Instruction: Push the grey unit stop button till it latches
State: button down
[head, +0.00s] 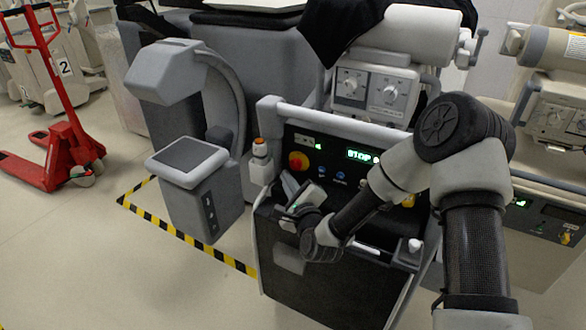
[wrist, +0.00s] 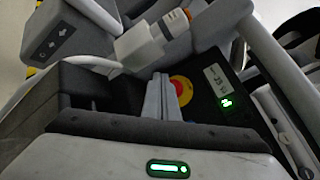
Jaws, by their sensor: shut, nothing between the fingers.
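The grey unit (head: 335,255) stands in the middle of the head view with a dark sloped control panel. Its stop button (head: 298,161) is a red round head on a yellow base at the panel's upper left. The wrist view also shows the red button (wrist: 182,90), partly covered by my fingers. A green display (head: 364,156) on the panel seems to read STOP. My gripper (head: 288,182) is shut and empty, its tips just below the button in the head view. I cannot tell whether the tips touch the button.
A white and orange cylinder (head: 260,150) stands left of the panel. A pale handle rail (head: 340,122) runs along the panel's top edge. A grey pedestal with a dark screen (head: 188,154) is close on the left. A red pallet jack (head: 62,150) stands farther left.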

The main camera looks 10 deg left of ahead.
jog(key=s, duration=0.2)
jog(key=s+a, duration=0.1)
jog(key=shift+s+a, duration=0.15)
jog(key=shift+s, duration=0.25)
dwell(0.4)
jog(key=s+d+r+n+g+h, duration=0.3)
jog(key=d+r+n, duration=0.3)
jog(key=d+n, duration=0.15)
jog(key=s+d+r+n+g+h, duration=0.25)
jog(key=d+r+n, duration=0.25)
jog(key=d+n, duration=0.25)
jog(key=s+d+r+n+g+h, duration=0.1)
jog(key=s+d+r+n, duration=0.2)
jog(key=s, duration=0.5)
jog(key=s+d+r+n+g, duration=0.1)
jog(key=s+d+r+g, duration=0.1)
jog(key=s+d, duration=0.5)
jog(key=s+d+r+n+g+h, duration=0.1)
jog(key=s+d+r+n, duration=0.15)
jog(key=s, duration=0.65)
notch_tip(320, 180, up, 24)
jog(key=p, duration=2.3)
jog(key=shift+s+d+p, duration=0.25)
jog(key=shift+d+p, duration=0.05)
jog(key=shift+p, duration=0.05)
